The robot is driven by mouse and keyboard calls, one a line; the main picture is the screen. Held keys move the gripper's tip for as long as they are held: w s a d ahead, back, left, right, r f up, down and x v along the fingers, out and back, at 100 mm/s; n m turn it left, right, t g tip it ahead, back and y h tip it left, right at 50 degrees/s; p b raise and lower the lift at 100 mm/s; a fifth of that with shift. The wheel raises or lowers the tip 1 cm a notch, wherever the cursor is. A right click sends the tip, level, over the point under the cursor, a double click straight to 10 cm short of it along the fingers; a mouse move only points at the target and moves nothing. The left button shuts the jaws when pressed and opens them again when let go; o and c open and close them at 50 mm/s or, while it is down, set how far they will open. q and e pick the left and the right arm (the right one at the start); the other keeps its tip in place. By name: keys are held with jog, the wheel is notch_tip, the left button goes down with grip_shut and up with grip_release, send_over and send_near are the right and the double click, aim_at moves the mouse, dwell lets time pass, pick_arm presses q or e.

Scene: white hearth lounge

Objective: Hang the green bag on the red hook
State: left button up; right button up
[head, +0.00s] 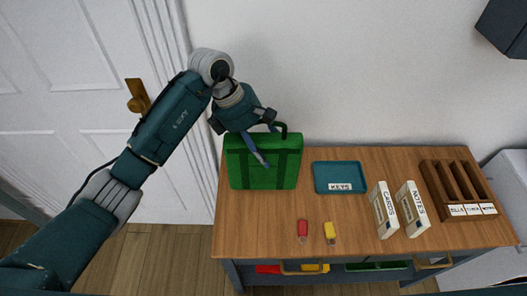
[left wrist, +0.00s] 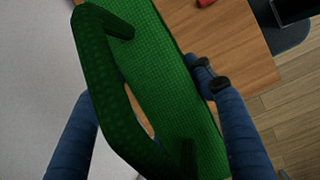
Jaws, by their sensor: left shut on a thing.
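The green bag (head: 250,172) stands at the back left of the wooden tabletop, close to the wall, its handle up. My left gripper (head: 267,146) is above it, with one blue finger in front of the bag. In the left wrist view the bag's handle (left wrist: 95,70) passes between my two fingers, and the gripper is shut on the bag. A small red piece (head: 303,228) lies near the front edge of the table; I cannot tell whether it is a hook. No red hook shows clearly. My right gripper is not in view.
A teal keys tray (head: 319,168), two upright label boxes (head: 384,212) and a wooden sorter (head: 433,182) stand on the table (head: 260,225). A small yellow piece (head: 330,232) lies beside the red one. A white door (head: 100,60) is at left; the wall above the table is bare.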

pick_arm(q)
jog(key=shift+f+p, duration=0.35)
jog(key=shift+f, duration=1.35)
jog(key=shift+f, duration=0.2)
jog(key=o, duration=1.6)
